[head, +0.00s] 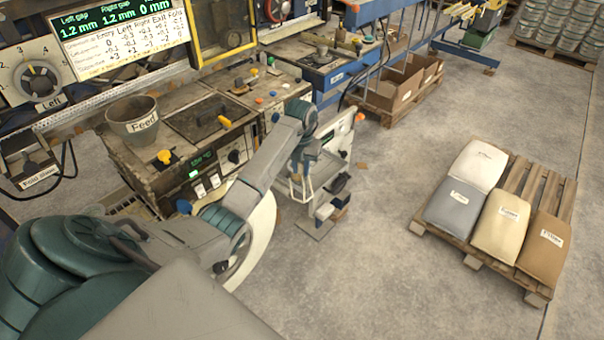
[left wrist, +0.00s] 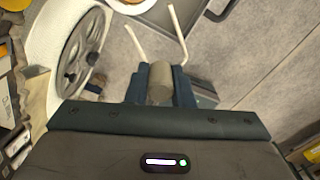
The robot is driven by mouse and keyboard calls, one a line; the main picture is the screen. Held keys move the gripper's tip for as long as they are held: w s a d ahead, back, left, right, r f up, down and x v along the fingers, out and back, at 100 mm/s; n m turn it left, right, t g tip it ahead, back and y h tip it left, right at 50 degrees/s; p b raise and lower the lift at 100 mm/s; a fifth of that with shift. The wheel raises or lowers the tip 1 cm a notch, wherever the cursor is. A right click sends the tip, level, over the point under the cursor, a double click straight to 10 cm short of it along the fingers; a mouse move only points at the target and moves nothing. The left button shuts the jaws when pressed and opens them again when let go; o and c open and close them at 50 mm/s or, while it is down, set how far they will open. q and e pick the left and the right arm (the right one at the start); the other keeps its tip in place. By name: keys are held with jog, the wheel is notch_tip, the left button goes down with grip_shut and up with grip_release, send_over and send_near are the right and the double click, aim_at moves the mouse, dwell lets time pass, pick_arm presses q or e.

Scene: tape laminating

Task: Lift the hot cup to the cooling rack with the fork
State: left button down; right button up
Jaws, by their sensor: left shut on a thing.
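My left gripper (head: 303,165) is low beside the machine's right end. In the left wrist view its dark fingers (left wrist: 160,88) are shut on the fork, by a short tan-grey cylindrical handle (left wrist: 159,80). Two pale, thin prongs of the fork (left wrist: 178,35) reach up and away, spread apart and carrying nothing. The fork (head: 301,189) also shows below the gripper in the head view. I cannot pick out the hot cup or the cooling rack with certainty. My right gripper is not in view.
A grey hopper marked "Feed" (head: 133,119) stands on the machine bench (head: 160,182). A pallet with several sacks (head: 483,268) lies right, with open floor (head: 385,170) between.

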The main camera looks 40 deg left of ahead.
pick_arm(q)
jog(key=w+a+b, duration=0.6)
jog(key=b, duration=0.1)
jog(key=shift+w+a, duration=0.15)
jog(key=shift+a, duration=0.05)
dwell(0.5)
jog(key=shift+r, duration=0.15)
jog(key=shift+p, duration=0.35)
jog(key=shift+r, duration=0.1)
dwell(0.5)
notch_tip(320, 180, up, 7)
jog(key=p, duration=0.5)
jog(key=shift+r+p, duration=0.15)
jog(key=shift+p, duration=0.15)
dwell(0.9)
jog(key=shift+r, duration=0.1)
